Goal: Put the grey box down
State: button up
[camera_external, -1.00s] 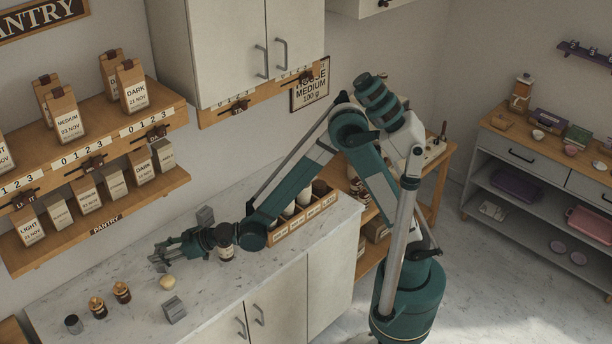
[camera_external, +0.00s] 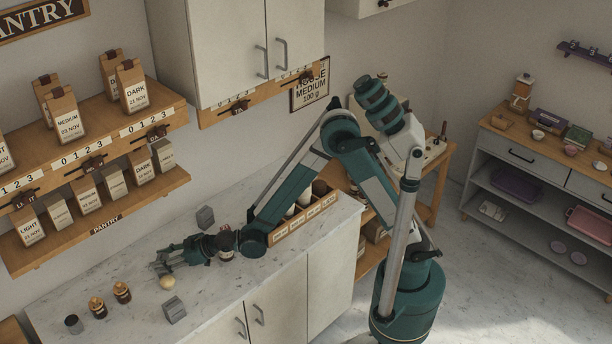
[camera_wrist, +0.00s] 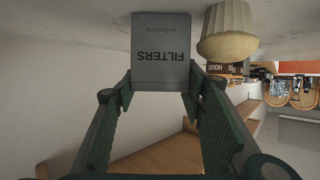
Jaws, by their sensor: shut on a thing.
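The grey box (camera_wrist: 160,45), marked FILTERS, is between the fingertips of my gripper (camera_wrist: 160,78) in the wrist view, with its lettering upside down. The fingers are shut on it, one on each side. In the external view my gripper (camera_external: 160,264) is low over the left part of the white counter (camera_external: 225,290). The box there is small and partly hidden by the fingers. I cannot tell whether it touches the counter.
A cream fluted thing (camera_wrist: 228,32) is close beside the box; it also shows in the external view (camera_external: 167,282). Other grey blocks (camera_external: 175,310) (camera_external: 205,217) stand nearby. Small brown jars (camera_external: 122,292) are to the left. A shelf of bags (camera_external: 100,222) is behind.

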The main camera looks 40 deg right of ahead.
jog(key=shift+f, duration=0.15)
jog(key=o, duration=0.9)
jog(key=shift+r, duration=0.25)
jog(key=shift+p+v, duration=0.8)
jog(key=shift+v, duration=5.2)
